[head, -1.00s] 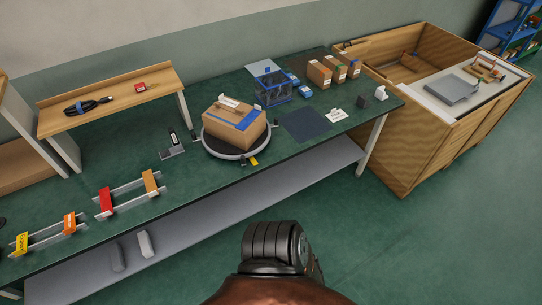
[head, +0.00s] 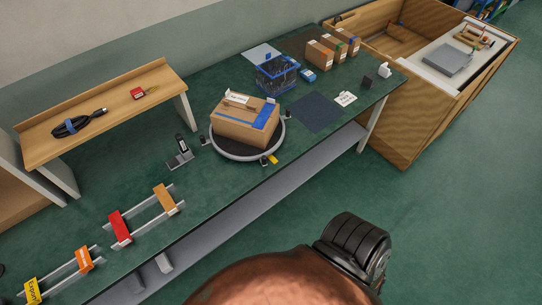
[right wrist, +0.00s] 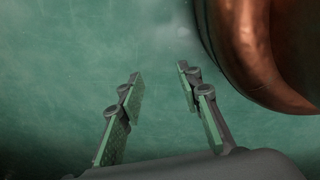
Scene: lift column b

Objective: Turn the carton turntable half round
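The round turntable (head: 225,152) stands on the green bench, with a dark top and a pale rim. A brown cardboard carton (head: 234,131) sits on it, with blue tape and a white label on top. A small yellow tag (head: 272,159) shows at the turntable's front edge. My right gripper (right wrist: 157,82) shows in the right wrist view, its two green-padded fingers apart and nothing between them, over the green floor. It is away from the turntable. My left gripper is not in view.
A blue-edged wire basket (head: 277,74) stands behind the turntable, with a dark mat (head: 316,113) to its right. A small stand (head: 180,153) is close on the left. A wooden shelf (head: 105,100) and a large wooden crate (head: 405,117) flank the bench. Floor in front is clear.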

